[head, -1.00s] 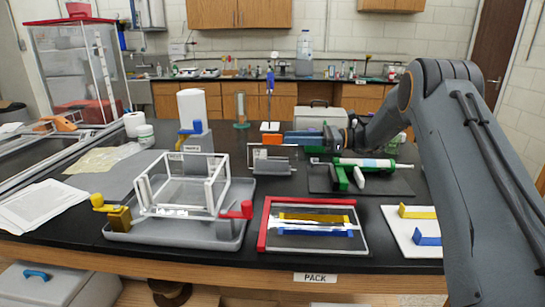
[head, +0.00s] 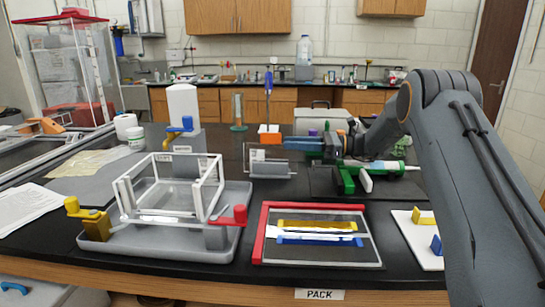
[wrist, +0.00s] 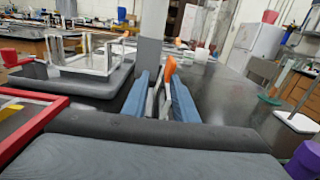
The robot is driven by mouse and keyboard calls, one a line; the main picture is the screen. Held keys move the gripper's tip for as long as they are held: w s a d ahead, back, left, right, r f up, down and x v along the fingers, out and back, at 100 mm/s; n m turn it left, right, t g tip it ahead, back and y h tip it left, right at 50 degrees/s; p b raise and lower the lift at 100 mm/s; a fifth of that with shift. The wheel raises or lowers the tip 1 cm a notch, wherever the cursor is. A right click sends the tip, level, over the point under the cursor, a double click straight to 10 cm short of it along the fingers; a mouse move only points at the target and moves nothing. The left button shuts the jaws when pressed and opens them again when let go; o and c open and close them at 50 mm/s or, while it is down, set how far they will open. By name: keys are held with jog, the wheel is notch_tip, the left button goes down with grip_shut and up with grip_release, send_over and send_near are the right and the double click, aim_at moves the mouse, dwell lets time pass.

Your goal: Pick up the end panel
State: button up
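The end panel appears to be the thin upright clear plate (head: 268,158) in a low grey rack at mid-table, with an orange block (head: 269,134) just above it. I cannot tell whether the block belongs to the plate. My gripper (head: 290,143) points left, level with the block, its blue fingertips close beside it. In the wrist view, my two blue fingers (wrist: 161,100) stand apart. The orange piece (wrist: 171,68) shows at their tips, with a white strip below it between them. I cannot see contact with either finger.
A white open frame (head: 172,187) sits in a grey tray (head: 100,247) at left. A red-edged board (head: 258,235) with yellow and blue bars lies in front. A green-and-white tool (head: 375,166) lies below my wrist. A grey stand (head: 186,142) is behind the tray.

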aim_at(271, 159)
jog(key=a+f, duration=0.2)
jog(key=a, duration=0.1)
jog(key=shift+a, duration=0.2)
jog(key=shift+a+r+p, duration=0.15)
jog(key=shift+r+p, duration=0.05)
jog(key=shift+p, duration=0.1)
jog(key=a, duration=0.1)
jog(key=a+p, duration=0.1)
jog(key=a, duration=0.1)
jog(key=shift+w+r, duration=0.2)
jog(key=shift+r, duration=0.2)
jog(key=shift+w+a, duration=0.1)
jog(key=shift+a, duration=0.45)
grip_shut()
